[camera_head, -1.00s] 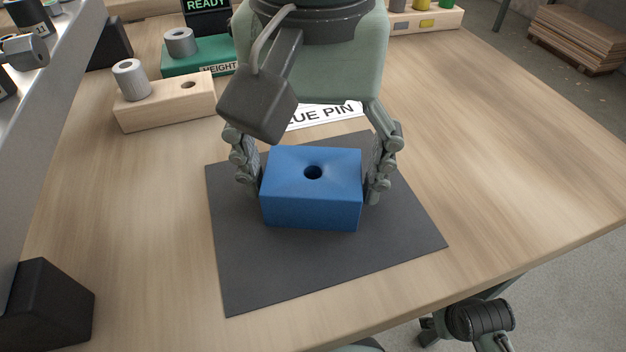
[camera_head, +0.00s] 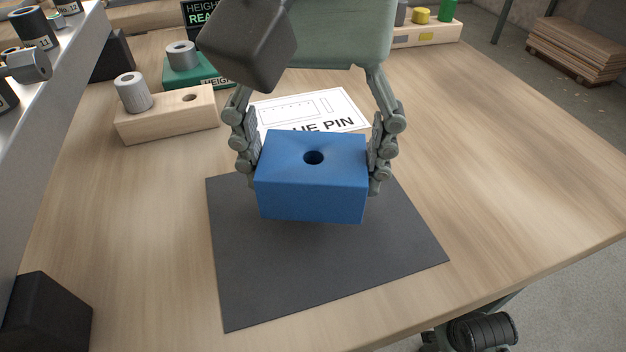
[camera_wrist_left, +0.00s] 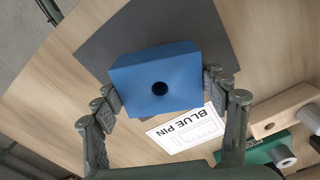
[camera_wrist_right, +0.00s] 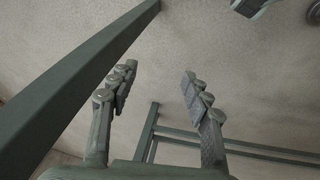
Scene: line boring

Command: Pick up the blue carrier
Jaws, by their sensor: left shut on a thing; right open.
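The blue carrier (camera_head: 312,190) is a blue block with a round hole in its top face. My left gripper (camera_head: 312,165) is shut on it, with one finger against each side. The carrier appears raised a little above the dark grey mat (camera_head: 320,270). In the left wrist view the carrier (camera_wrist_left: 155,95) sits between the two fingers of the left gripper (camera_wrist_left: 160,97). My right gripper (camera_wrist_right: 155,88) is open and empty in the right wrist view, with only floor and table-frame bars around it.
A white sheet reading "BLUE PIN" (camera_head: 335,105) lies behind the carrier. A wooden block (camera_head: 165,122) with a grey cylinder (camera_head: 133,92) stands at the left, near a green gauge block (camera_head: 205,78). A grey rack (camera_head: 60,90) borders the left side.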

